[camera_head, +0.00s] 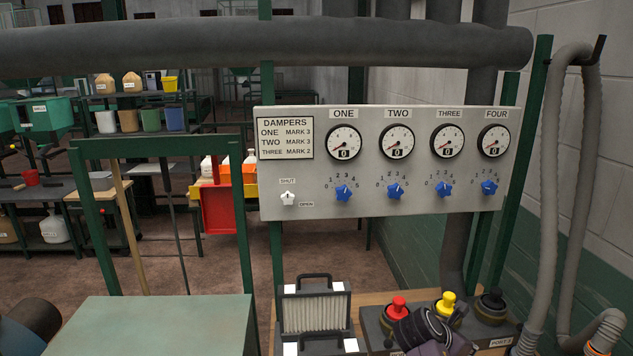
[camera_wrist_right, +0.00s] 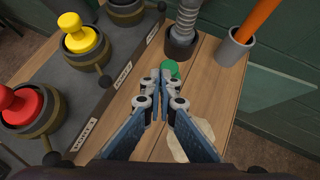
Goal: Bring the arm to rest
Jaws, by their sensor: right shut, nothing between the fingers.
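My right gripper (camera_wrist_right: 165,85) is shut and empty, its two fingertips together over the wooden bench top (camera_wrist_right: 203,88) in the right wrist view. In the head view my right wrist (camera_head: 425,328) shows at the bottom right, in front of the port block; its fingers cannot be made out there. A dark rounded part of my left arm (camera_head: 35,322) shows at the lower left edge; the left gripper is out of view.
A green object (camera_wrist_right: 172,70) lies just beyond the fingertips. A ribbed hose (camera_wrist_right: 186,20) and an orange rod (camera_wrist_right: 262,20) stand behind. A damper panel (camera_head: 400,208) hangs above.

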